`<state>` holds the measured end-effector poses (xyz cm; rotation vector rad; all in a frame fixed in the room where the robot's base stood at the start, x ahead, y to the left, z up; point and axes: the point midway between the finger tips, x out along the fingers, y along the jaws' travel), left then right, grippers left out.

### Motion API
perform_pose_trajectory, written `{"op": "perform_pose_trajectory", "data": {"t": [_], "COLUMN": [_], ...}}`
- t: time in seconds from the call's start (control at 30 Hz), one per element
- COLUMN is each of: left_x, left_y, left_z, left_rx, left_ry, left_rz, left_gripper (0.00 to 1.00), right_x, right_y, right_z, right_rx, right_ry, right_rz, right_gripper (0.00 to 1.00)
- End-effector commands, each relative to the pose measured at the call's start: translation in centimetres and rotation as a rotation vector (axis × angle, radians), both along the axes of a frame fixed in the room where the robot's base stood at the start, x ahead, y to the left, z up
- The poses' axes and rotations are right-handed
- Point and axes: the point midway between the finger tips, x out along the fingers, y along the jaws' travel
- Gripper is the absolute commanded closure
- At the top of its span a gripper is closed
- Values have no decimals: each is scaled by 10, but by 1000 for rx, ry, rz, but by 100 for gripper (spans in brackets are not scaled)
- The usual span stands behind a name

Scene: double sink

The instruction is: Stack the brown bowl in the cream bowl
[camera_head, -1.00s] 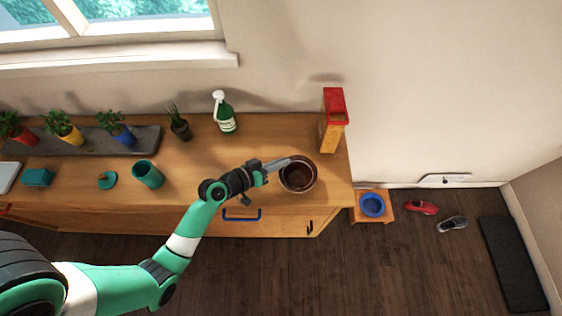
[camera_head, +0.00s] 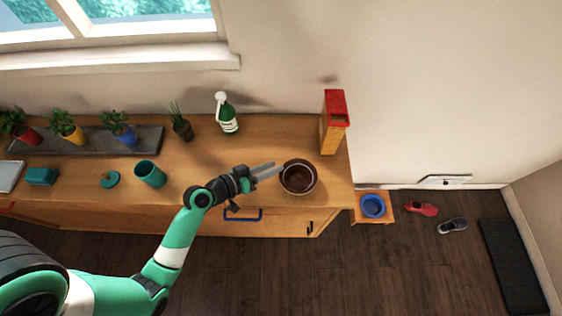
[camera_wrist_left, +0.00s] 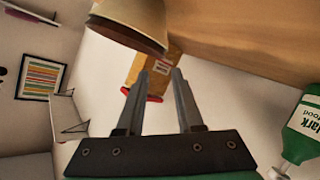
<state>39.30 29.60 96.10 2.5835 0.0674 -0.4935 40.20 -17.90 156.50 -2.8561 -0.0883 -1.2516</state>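The brown bowl (camera_head: 299,177) is at the right part of the wooden counter, with a paler rim showing around it. In the left wrist view the cream bowl (camera_wrist_left: 135,16) shows from the side at the top, with the brown bowl's rim (camera_wrist_left: 125,38) at its mouth, so the brown bowl appears to sit inside it. My left gripper (camera_head: 278,170) is just left of the bowls, apart from them. Its two fingers (camera_wrist_left: 163,72) are parted with nothing between them. My right gripper is in neither view.
A teal cup (camera_head: 150,174) stands to the left, with potted plants at the back. A small stool with a blue bowl (camera_head: 372,206) is beyond the counter's right end.

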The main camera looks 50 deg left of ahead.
Motion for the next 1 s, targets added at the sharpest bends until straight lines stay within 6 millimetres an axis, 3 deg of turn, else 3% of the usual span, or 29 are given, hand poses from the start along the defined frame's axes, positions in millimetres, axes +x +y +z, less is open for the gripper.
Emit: {"op": "perform_pose_trajectory", "data": {"t": [0.2,0.3,0.4,0.87,0.97,1.0], "left_x": [-50,-64,-70,-67,-43,-26], "left_y": [4,4,4,5,14,18], "left_z": [19,29,29,31,56,77], "left_rx": [-1,-1,1,14,92,147], "left_ry": [0,3,1,-6,-43,-74], "left_rz": [7,5,2,-5,-29,-46], "left_gripper": [64,64,64,64,64,64], "right_x": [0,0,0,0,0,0], "right_y": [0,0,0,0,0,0], "right_z": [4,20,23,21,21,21], "right_rx": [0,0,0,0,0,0], "right_ry": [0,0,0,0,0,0], "right_rz": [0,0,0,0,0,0], "right_gripper": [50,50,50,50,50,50]}}
